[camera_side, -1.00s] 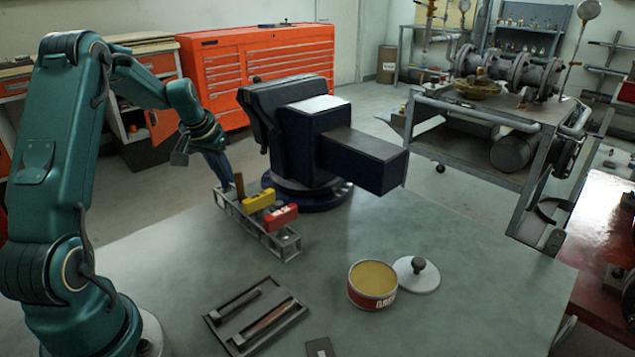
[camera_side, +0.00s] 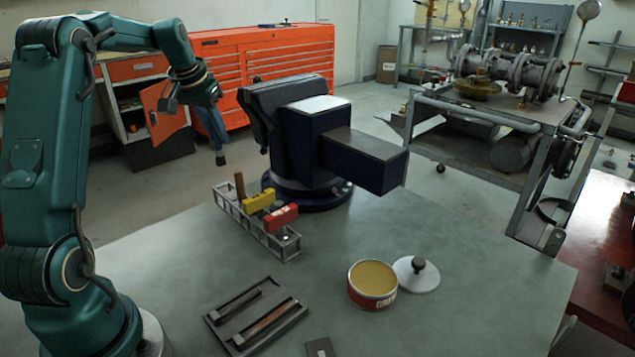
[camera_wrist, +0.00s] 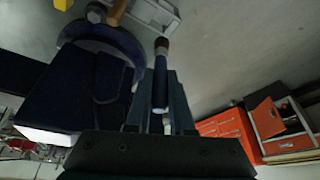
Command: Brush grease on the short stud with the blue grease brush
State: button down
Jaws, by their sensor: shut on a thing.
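My gripper (camera_side: 205,98) is shut on the blue grease brush (camera_side: 212,128), holding it in the air above and behind the rack, to the left of the vise. The brush hangs tip down, and it also shows between my fingers in the wrist view (camera_wrist: 160,82). A dark tray (camera_side: 217,325) at the table's front holds two rods. The shorter rod (camera_side: 238,304) lies on the left and looks like the short stud. The longer rod (camera_side: 270,320) lies to its right. An open grease can (camera_side: 372,293) stands right of the tray, full of yellowish grease.
The can's lid (camera_side: 418,278) lies beside it. A metal rack (camera_side: 253,235) holds a yellow block (camera_side: 258,203), a red block (camera_side: 281,217) and an upright wooden handle (camera_side: 240,185). The big dark vise (camera_side: 315,140) stands behind. The table between rack and can is clear.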

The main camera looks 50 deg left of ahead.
dwell(0.4)
jog(key=w+d+m+h, duration=0.1)
jog(key=w+d+m, duration=0.25)
jog(key=d, duration=1.15)
jog(key=w+d+m+h, duration=0.2)
jog(key=w+d+m, duration=0.15)
jog(key=d, duration=1.05)
jog(key=s+d+m, duration=0.2)
jog(key=s+d, duration=0.1)
jog(key=d, duration=0.7)
jog(key=shift+h, duration=0.3)
jog(key=shift+w+f, duration=0.2)
jog(key=shift+f, duration=2.95)
jog(key=shift+f, duration=0.6)
notch_tip(320, 180, up, 7)
